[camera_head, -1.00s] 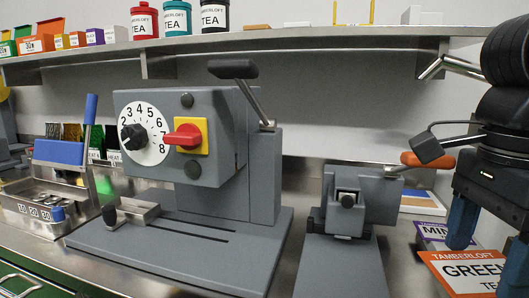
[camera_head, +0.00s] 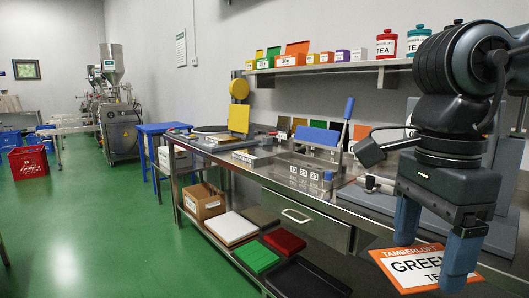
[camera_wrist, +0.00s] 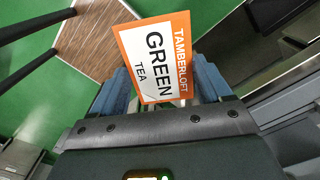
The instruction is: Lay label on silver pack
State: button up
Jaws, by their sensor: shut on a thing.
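My gripper (camera_head: 432,250) is at the lower right in the head view, blue fingers pointing down, shut on a label. The label (camera_head: 396,268) is a flat card with an orange border and the words "Tamberloft Green Tea". In the wrist view the same label (camera_wrist: 158,55) juts out from between the fingers, over the green floor. In the head view it hangs in front of the bench's front edge, clear of the worktop. I cannot pick out a silver pack for sure in either view.
The steel bench (camera_head: 345,193) runs away to the left. It carries a blue-handled press (camera_head: 318,139), with dark and coloured packs behind. A shelf (camera_head: 330,65) of tins and boxes hangs above. Trays (camera_head: 284,242) and a cardboard box (camera_head: 205,201) are below. Green floor is open at left.

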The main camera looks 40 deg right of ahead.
aim_at(253, 153)
jog(key=i, duration=1.6)
jog(key=i+j, duration=0.1)
jog(key=i, duration=1.5)
jog(key=i+z, duration=0.1)
jog(key=z, duration=0.3)
jog(key=i+z, duration=0.1)
jog(key=z, duration=0.75)
jog(key=i+j, duration=0.05)
